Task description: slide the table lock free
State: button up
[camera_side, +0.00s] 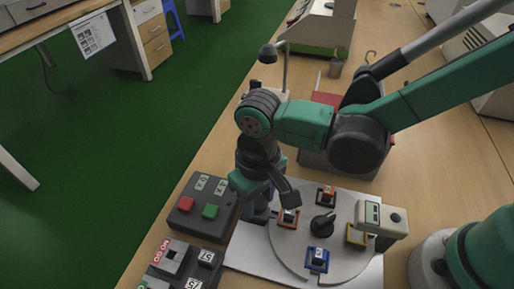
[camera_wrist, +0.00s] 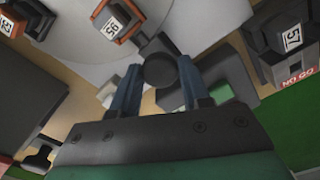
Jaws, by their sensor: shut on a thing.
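The table lock (camera_wrist: 160,70) is a dark round knob with a stem in the wrist view, running up-left toward the round grey table. My gripper (camera_wrist: 160,86) has its two blue fingers on either side of the knob, shut on it. In the side view my gripper (camera_side: 262,206) is low at the left edge of the round table (camera_side: 285,250), and the lock is largely hidden behind it. The round table carries a black central handle (camera_side: 322,225) and several coloured fixtures. The orange fixture (camera_side: 288,217) is closest to my gripper and shows as 95 in the wrist view (camera_wrist: 113,25).
A button box (camera_side: 203,208) with red and green buttons stands just left of my gripper. GO and NO GO holders (camera_side: 175,262) are at lower left. A pale tester (camera_side: 382,219) overhangs the table's right side.

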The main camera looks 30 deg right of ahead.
jog(key=shift+w+a, duration=0.5)
jog(key=shift+a, duration=0.05)
jog(key=shift+w+a, duration=0.1)
jog(key=o, duration=0.7)
jog(key=shift+r, duration=2.55)
